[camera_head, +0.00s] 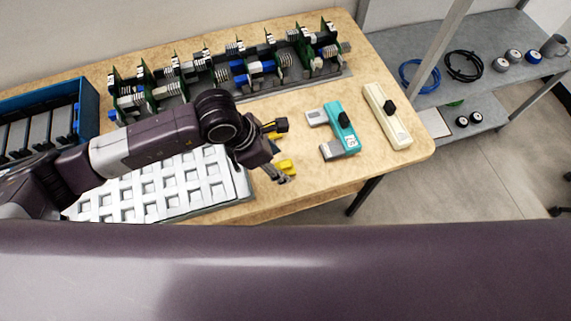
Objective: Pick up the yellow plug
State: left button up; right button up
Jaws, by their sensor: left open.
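The yellow plug (287,167) lies on the wooden table right of the white tray, partly hidden by my left gripper. My left gripper (283,151) is open, with one finger on the far side and one on the near side. The lower finger overlaps the plug in the picture; I cannot tell whether they touch. Another small yellow patch (274,135) shows by the upper finger. My right gripper is out of view.
A teal device (343,122) and a cream device (387,115) lie to the right. A white slotted tray (160,190) lies under my left arm. A rack of green boards (230,70) runs along the back; a blue bin (90,100) stands left. Shelves (485,50) stand right.

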aim_at(282, 165)
pick_arm(q)
jog(key=p+x, duration=0.1)
jog(key=x, duration=0.3)
jog(key=shift+w, duration=0.1)
jog(key=shift+c, duration=0.5)
jog(key=c, duration=1.3)
